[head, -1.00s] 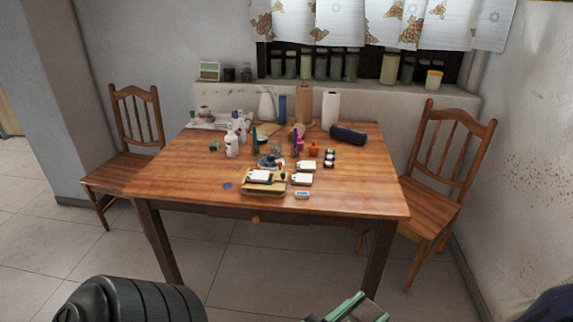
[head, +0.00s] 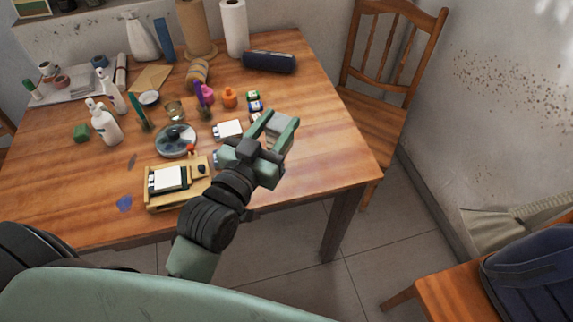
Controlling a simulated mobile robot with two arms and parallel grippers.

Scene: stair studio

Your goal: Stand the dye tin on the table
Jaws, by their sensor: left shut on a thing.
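My left gripper (head: 276,128) is in the middle of the head view, over the right part of the wooden table (head: 325,160). Its two green fingers are shut on a small greyish thing, which I take to be the dye tin (head: 277,126). The fingers hide most of it, so its tilt and whether it touches the table cannot be told. My right gripper is not in view.
Left of my gripper are a wooden block with a white card (head: 170,179), a round dish (head: 176,141), small bottles and a white spray bottle (head: 105,127). A dark roll (head: 269,62) lies at the back. The table's right front corner is clear.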

